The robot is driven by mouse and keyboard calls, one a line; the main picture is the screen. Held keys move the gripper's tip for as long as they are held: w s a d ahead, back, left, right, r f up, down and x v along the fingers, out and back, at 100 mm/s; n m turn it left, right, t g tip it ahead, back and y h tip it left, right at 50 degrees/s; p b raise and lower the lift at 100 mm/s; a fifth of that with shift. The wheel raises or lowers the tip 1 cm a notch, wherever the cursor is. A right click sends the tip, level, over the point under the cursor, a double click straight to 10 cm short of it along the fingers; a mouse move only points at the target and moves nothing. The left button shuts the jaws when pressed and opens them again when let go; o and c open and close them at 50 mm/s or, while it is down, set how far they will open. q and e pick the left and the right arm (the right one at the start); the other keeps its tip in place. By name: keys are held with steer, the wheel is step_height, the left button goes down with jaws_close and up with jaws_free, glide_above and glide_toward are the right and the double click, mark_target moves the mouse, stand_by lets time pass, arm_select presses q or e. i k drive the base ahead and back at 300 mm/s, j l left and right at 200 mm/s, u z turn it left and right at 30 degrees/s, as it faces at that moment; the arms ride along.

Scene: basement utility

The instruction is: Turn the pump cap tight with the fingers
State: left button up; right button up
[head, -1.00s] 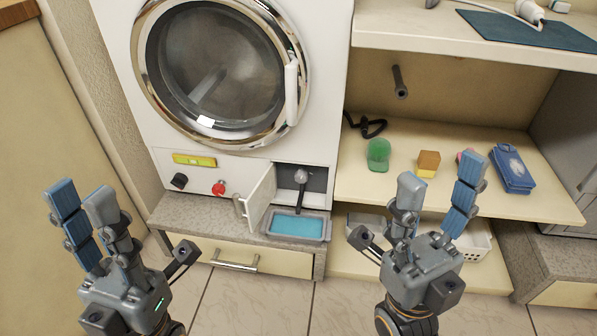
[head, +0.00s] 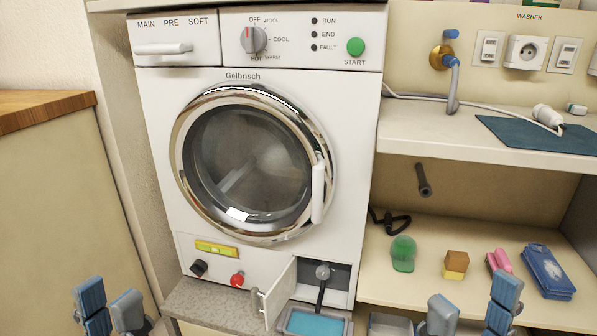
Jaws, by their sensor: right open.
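The round grey pump cap (head: 323,271) sits in the open service compartment at the lower right of the white washer (head: 355,180). A dark hose (head: 320,293) hangs below it toward a grey tray (head: 347,329) of blue liquid. The small compartment door (head: 281,296) stands open to the left. My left gripper (head: 109,300) is open and empty at the lower left, away from the cap. My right gripper (head: 473,304) is open and empty at the lower right, also apart from the cap. The lower parts of both grippers are cut off by the frame edge.
A black knob (head: 198,267) and a red knob (head: 237,279) are left of the compartment door. The right shelf holds a green item (head: 403,254), a sponge (head: 455,265), pink rolls (head: 498,261) and a blue pack (head: 548,271).

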mark_target(322, 272)
steer(key=i+j, duration=0.1)
steer(key=j, duration=0.3)
steer(key=i+j, duration=0.15)
steer(key=j, duration=0.25)
steer(key=i+j, duration=0.1)
steer(key=j, duration=0.25)
steer(key=i+j, duration=0.15)
steer(key=j, duration=0.25)
